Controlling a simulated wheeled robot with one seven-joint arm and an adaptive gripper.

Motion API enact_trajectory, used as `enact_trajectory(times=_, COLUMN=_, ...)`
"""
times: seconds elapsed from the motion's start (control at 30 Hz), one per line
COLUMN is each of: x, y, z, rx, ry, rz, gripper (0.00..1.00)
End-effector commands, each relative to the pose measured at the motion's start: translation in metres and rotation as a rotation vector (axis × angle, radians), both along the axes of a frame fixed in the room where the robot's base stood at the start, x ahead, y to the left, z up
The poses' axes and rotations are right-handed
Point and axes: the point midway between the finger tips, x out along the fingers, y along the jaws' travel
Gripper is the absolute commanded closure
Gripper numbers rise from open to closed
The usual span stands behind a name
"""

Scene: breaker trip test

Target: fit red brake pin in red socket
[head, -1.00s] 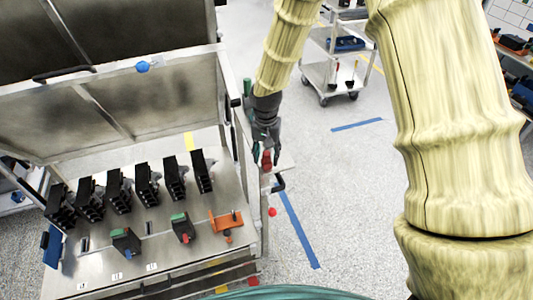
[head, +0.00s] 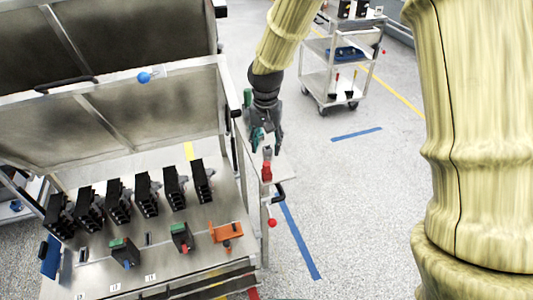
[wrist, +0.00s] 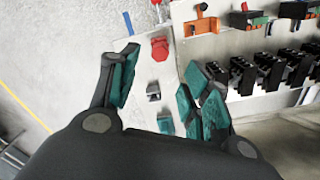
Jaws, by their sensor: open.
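A red piece with a hexagonal top (head: 266,171) stands on the small side shelf (head: 284,168) at the bench's right end. It also shows in the wrist view (wrist: 160,48), beyond my fingertips. I cannot tell whether it is the brake pin or its socket. My gripper (head: 266,145) is open and empty over the shelf, just behind the red piece in the head view and apart from it. In the wrist view its teal-padded fingers (wrist: 155,88) spread either side of a grey clip-like piece (wrist: 153,92). A small red part (head: 184,249) shows on a green-and-black block.
A row of black breakers (head: 146,195) stands on the bench. An orange bracket (head: 226,231) sits at its front right. A red-balled lever (head: 272,223) sticks out below the shelf. A cart (head: 338,75) stands behind. The floor to the right is open.

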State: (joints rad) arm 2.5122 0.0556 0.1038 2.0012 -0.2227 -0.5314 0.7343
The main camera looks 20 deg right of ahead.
Motion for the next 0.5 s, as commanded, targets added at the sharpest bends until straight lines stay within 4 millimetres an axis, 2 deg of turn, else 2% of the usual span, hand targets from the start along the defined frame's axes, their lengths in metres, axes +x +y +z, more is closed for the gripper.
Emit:
enact_trajectory(times=0.2, x=0.000, y=0.000, z=0.022, rx=0.000, ry=-0.001, rz=-0.001, gripper=0.52)
enact_trajectory(times=0.5, x=0.000, y=0.000, z=0.027, rx=0.000, ry=0.000, rz=0.000, gripper=0.52)
